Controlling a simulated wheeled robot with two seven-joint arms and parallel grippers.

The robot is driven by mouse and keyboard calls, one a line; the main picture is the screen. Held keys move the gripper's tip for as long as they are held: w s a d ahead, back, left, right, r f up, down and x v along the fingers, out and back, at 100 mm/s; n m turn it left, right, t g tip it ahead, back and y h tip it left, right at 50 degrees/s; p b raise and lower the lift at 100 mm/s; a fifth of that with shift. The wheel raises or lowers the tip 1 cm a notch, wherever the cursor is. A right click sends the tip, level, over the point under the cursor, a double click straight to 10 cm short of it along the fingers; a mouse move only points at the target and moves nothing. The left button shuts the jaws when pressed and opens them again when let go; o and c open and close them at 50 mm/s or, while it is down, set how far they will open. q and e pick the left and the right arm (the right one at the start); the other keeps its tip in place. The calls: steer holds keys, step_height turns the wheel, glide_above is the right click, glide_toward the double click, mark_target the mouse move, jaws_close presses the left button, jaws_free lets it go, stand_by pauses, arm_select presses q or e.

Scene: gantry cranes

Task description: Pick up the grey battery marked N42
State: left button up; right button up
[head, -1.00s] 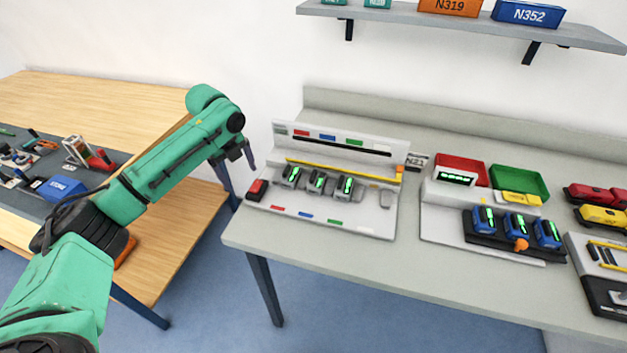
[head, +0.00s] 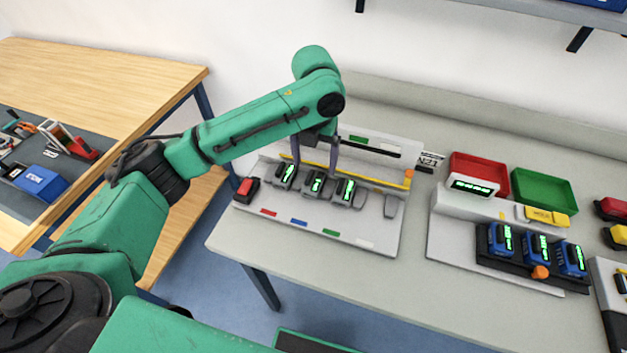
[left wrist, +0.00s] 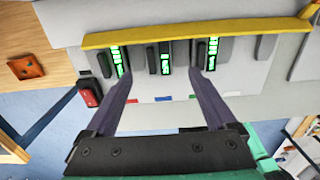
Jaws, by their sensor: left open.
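Three grey batteries with lit green displays stand in a row on a white station: left (head: 284,176), middle (head: 317,184) and right (head: 347,191). Their markings are too small to read, so I cannot tell which is N42. My left gripper (head: 315,166) is open and empty over the row. In the left wrist view its fingers (left wrist: 160,80) point toward the row. The middle battery (left wrist: 165,60) shows between the fingertips, with the left battery (left wrist: 118,62) and right battery (left wrist: 208,55) near the finger tips. My right gripper is not in view.
A yellow bar (head: 378,178) runs behind the batteries. A red block (head: 246,189) sits at the station's left end. To the right are a red bin (head: 479,165), a green bin (head: 545,190) and blue batteries (head: 542,248). The table front (head: 330,268) is clear.

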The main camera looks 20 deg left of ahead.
mark_target(314, 179)
arm_select(q)
steer(key=f, duration=0.2)
steer(key=f+p, duration=0.1)
steer(key=f, duration=0.2)
steer(key=shift+w+a+f+p, duration=0.1)
steer(key=shift+w+f+p, duration=0.2)
steer(key=shift+w+f, duration=0.1)
steer(key=shift+s+f, duration=0.1)
steer(key=shift+f, duration=0.35)
steer(key=c, duration=1.4)
jaws_close()
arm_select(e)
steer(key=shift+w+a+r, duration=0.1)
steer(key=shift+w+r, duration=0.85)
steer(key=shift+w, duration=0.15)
